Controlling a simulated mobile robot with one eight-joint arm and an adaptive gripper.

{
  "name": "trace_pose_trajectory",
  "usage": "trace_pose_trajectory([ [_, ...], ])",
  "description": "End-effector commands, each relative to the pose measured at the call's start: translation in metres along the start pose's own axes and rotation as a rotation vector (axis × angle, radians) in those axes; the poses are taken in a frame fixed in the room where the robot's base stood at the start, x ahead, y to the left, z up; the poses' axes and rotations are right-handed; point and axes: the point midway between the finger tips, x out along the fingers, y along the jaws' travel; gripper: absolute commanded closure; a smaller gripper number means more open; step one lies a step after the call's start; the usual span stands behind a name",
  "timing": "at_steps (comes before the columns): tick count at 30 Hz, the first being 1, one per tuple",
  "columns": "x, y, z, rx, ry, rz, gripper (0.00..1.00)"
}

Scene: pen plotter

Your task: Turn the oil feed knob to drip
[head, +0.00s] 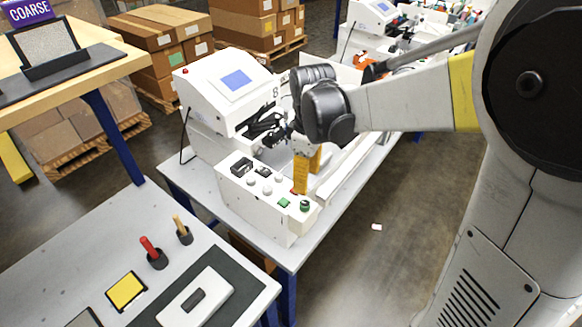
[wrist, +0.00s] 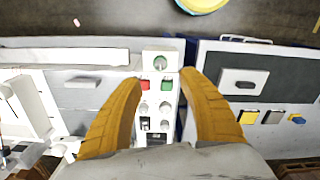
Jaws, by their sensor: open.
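The white plotter's control panel (head: 262,195) carries several knobs and buttons. Grey round knobs (wrist: 165,106) sit farther along the panel, beyond a red button (wrist: 143,84) and a green button (wrist: 169,84). The labels are too small to read, so I cannot tell which is the oil feed knob. My gripper (wrist: 160,76) is open and empty above the panel, its yellow fingers on either side of it in the wrist view. In the head view, one finger hides part of the panel.
The plotter's screen housing (head: 228,85) stands behind the panel. A grey bench (head: 215,258) at the front left holds a red-handled tool (head: 150,246) and a yellow pad (head: 126,290). Floor is open to the right of the plotter table.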

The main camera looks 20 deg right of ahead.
Motion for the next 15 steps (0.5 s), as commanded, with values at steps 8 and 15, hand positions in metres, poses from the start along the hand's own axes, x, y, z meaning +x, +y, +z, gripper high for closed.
trace_pose_trajectory([
  [8, 0.051, 0.0, 0.0, 0.001, 0.0, 0.0, 0.52],
  [15, 0.092, 0.0, 0.0, 0.002, 0.001, 0.001, 0.52],
])
